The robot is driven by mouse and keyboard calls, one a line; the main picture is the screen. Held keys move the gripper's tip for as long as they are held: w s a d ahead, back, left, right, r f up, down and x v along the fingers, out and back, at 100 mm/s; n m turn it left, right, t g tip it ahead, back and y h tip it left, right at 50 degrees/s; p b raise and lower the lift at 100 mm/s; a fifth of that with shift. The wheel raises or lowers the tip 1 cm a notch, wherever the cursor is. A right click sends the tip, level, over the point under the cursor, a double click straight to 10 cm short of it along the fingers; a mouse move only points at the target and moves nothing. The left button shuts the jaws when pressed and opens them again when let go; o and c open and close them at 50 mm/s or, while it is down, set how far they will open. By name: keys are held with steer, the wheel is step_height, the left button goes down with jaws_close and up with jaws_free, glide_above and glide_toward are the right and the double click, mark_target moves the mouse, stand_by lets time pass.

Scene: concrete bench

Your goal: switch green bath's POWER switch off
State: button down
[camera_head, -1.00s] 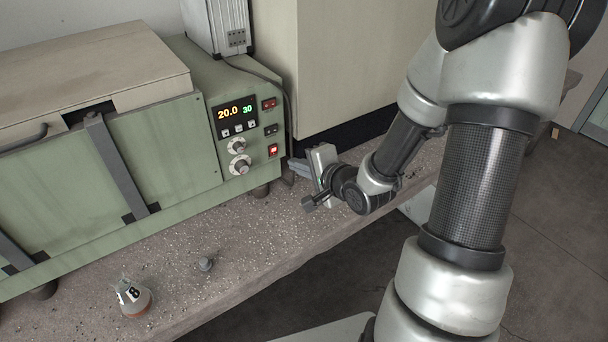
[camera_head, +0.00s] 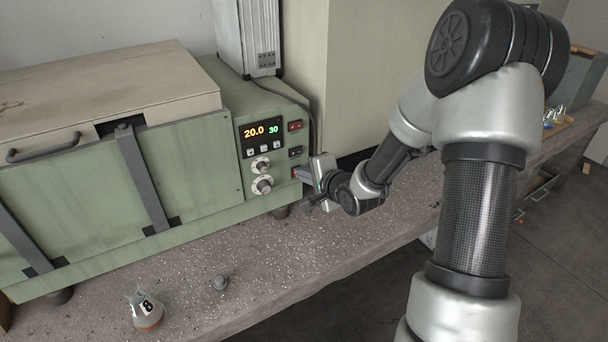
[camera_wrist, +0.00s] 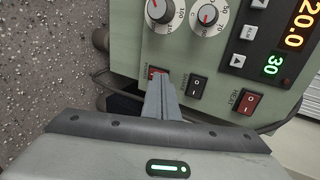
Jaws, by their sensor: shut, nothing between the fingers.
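The green bath (camera_head: 190,160) stands on the bench with its control panel at its right end. The POWER switch (camera_wrist: 157,71) is the red rocker at one end of the switch row in the wrist view; the fingers partly cover it. In the head view it is the lowest switch (camera_head: 296,171), also partly hidden. My gripper (camera_wrist: 163,80) is shut and empty, its fingertips right at the POWER switch; I cannot tell whether they touch it. In the head view the gripper (camera_head: 305,173) reaches the panel from the right.
A black switch (camera_wrist: 195,85) and the red HEAT switch (camera_wrist: 248,102) sit beside POWER. Two dials (camera_head: 262,175) and a lit display (camera_head: 262,132) are close by. A flask marked 8 (camera_head: 146,311) and a small grey weight (camera_head: 221,283) stand on the bench front.

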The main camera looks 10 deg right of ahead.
steer(key=shift+w+r, duration=0.15)
steer(key=shift+w, duration=0.1)
steer(key=shift+r+p, duration=0.85)
steer(key=shift+p, duration=0.05)
